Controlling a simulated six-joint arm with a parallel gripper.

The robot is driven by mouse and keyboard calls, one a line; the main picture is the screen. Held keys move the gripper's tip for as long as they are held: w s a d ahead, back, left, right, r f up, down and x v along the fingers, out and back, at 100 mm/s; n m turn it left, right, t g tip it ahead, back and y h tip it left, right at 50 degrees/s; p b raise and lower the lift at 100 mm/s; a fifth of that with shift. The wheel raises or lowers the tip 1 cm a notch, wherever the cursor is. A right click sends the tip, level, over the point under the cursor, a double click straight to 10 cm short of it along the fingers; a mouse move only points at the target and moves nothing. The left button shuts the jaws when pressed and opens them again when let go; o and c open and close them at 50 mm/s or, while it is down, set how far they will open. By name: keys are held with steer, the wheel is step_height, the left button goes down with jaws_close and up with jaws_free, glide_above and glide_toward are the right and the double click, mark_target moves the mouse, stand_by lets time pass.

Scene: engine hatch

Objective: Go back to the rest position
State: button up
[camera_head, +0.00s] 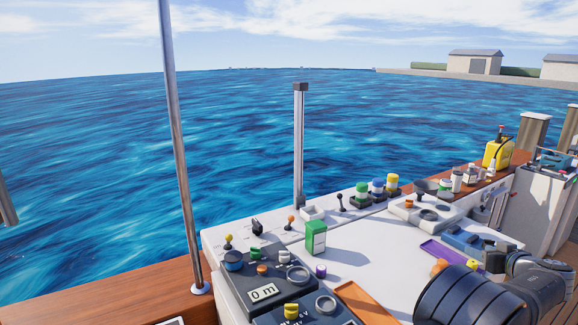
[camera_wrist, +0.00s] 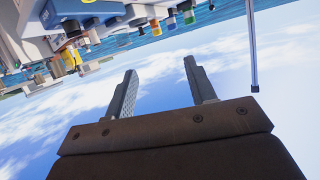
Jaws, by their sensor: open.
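My gripper (camera_wrist: 160,85) is open in the wrist view, with its two dark fingers apart and only sky and cloud between them. The wrist view looks upside down, with the white console and its items along the top edge. In the head view my dark arm shows at the lower right, over the right part of the white console (camera_head: 350,245). The gripper's fingers cannot be made out there. Nothing is seen held.
A green-and-white box (camera_head: 316,237) stands on the console. Knobs, levers and colored-cap jars line its far edge. A purple tray (camera_head: 441,250) and an orange tray (camera_head: 362,304) lie on it. A metal post (camera_head: 299,150) rises behind. A yellow jug (camera_head: 497,152) stands at the right.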

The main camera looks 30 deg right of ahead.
steer(key=w+a+r+n+y, duration=0.1)
steer(key=w+a+r, duration=0.2)
steer(key=w, duration=0.4)
steer(key=w+a+r, duration=0.2)
steer(key=w+r, duration=0.1)
steer(key=w, duration=0.4)
steer(key=w+a+r+n+y, duration=0.1)
steer(key=w+a+r, duration=0.2)
steer(key=w, duration=0.4)
steer(key=w+a+r, duration=0.4)
steer(key=w+a, duration=1.2)
steer(key=w, duration=0.1)
steer(key=shift+w+a+t, duration=0.3)
steer(key=shift+a, duration=0.1)
